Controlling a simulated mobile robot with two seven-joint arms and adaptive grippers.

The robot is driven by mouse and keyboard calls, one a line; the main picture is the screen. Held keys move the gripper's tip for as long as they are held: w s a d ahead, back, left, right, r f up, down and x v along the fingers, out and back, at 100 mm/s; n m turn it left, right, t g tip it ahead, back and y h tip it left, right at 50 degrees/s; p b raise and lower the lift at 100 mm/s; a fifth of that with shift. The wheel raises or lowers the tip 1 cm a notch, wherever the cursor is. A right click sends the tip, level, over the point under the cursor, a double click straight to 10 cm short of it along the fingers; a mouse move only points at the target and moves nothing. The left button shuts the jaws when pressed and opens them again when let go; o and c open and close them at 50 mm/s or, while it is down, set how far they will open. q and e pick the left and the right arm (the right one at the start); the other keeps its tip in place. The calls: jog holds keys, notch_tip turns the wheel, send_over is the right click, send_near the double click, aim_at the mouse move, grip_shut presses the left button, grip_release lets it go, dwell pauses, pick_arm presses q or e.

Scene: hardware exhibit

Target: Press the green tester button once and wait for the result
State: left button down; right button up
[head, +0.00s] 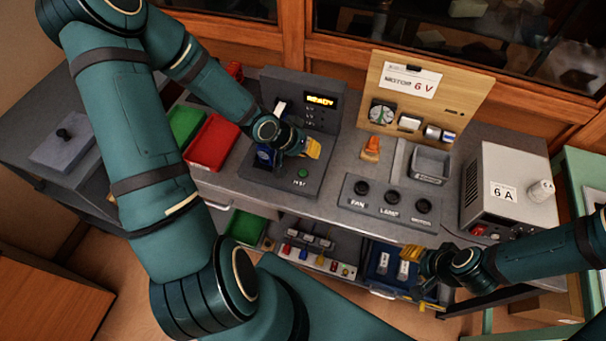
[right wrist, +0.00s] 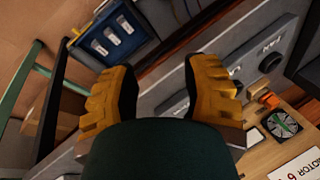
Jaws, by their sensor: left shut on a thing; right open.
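The dark grey tester (head: 327,122) stands on the counter, its display (head: 321,101) lit with what reads as READY. The green button (head: 303,173) is on its base, above a TEST label, and is uncovered. My left gripper (head: 311,148) is over the tester base, a little above the button in the picture. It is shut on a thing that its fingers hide. A blue part (head: 265,157) shows beside it on the tester. My right gripper (head: 411,254) is open and empty by the counter's front edge; its spread yellow fingers fill the right wrist view (right wrist: 160,85).
Green (head: 186,124) and red (head: 213,143) trays lie left of the tester. A switch panel (head: 388,203), a wooden motor board (head: 432,92) and a 6 A power box (head: 508,187) stand to the right. A blue tray (right wrist: 116,32) with white pieces sits below the right gripper.

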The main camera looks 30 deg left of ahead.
aim_at(303, 173)
pick_arm(q)
notch_tip(303, 173, down, 6)
jog(key=b, duration=0.5)
jog(key=shift+f+b, duration=0.4)
jog(key=shift+b, duration=0.05)
jog(key=shift+f, duration=0.1)
dwell(0.8)
jog(key=shift+f, duration=0.3)
jog(key=shift+f+b, duration=0.4)
jog(key=shift+b, duration=0.05)
dwell(0.6)
jog(key=shift+r, duration=0.15)
jog(key=shift+r+p, duration=0.7)
jog(key=shift+p, duration=0.25)
jog(key=shift+r, duration=0.1)
